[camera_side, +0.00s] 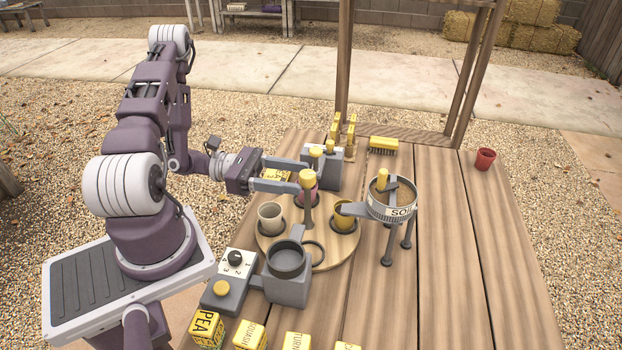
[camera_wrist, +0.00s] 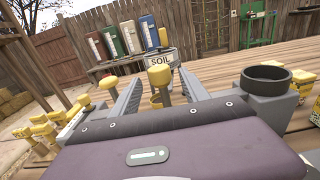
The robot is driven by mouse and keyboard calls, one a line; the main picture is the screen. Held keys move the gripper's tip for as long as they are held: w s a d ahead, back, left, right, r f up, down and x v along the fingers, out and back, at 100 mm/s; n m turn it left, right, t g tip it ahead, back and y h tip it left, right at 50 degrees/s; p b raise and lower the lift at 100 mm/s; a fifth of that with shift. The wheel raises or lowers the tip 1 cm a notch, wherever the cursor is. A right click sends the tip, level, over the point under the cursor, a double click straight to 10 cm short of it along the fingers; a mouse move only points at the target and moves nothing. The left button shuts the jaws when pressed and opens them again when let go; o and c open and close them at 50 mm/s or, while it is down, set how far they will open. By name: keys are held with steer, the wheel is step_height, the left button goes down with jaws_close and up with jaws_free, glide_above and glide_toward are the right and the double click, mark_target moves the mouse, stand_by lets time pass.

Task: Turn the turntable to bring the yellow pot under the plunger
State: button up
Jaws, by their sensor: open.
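The round wooden turntable (camera_side: 325,254) lies on the table. A yellow pot (camera_side: 343,217) stands on its right side, near the soil hopper's spout. A pale pot (camera_side: 270,217) is on its left and a reddish pot (camera_side: 311,196) at its back, partly hidden. A post with a yellow knob (camera_side: 307,179) rises from the turntable. My gripper (camera_side: 304,177) is open, its fingers on either side of the knob. The wrist view shows the knob (camera_wrist: 160,76) between my fingers (camera_wrist: 157,80), with no clear grip. I cannot tell for sure which fixture is the plunger.
The soil hopper (camera_side: 391,208) stands right of the turntable. A grey holder with a ring (camera_side: 288,258) is close in front, beside a numbered dial (camera_side: 236,262). A grey box with yellow knobs (camera_side: 326,175) stands behind. Yellow blocks (camera_side: 250,334) line the front.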

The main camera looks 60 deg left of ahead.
mark_target(314, 180)
steer(key=shift+s+a, duration=0.15)
steer(key=shift+s, duration=0.05)
steer(key=shift+w, duration=0.1)
steer(key=m+g+h, duration=0.1)
steer(key=m+g, duration=0.1)
steer(key=w+m+g+h, duration=0.1)
steer(key=g+h, duration=0.1)
steer(key=a+m+g+h, duration=0.1)
steer(key=m+g, duration=0.1)
steer(key=g, duration=0.1)
steer(key=shift+w+a+r+m, duration=0.1)
steer(key=shift+w+r+m, duration=0.2)
steer(key=shift+r, duration=0.1)
steer(key=shift+g+h, duration=0.3)
steer(key=shift+g, duration=0.3)
steer(key=x, duration=0.7)
jaws_close()
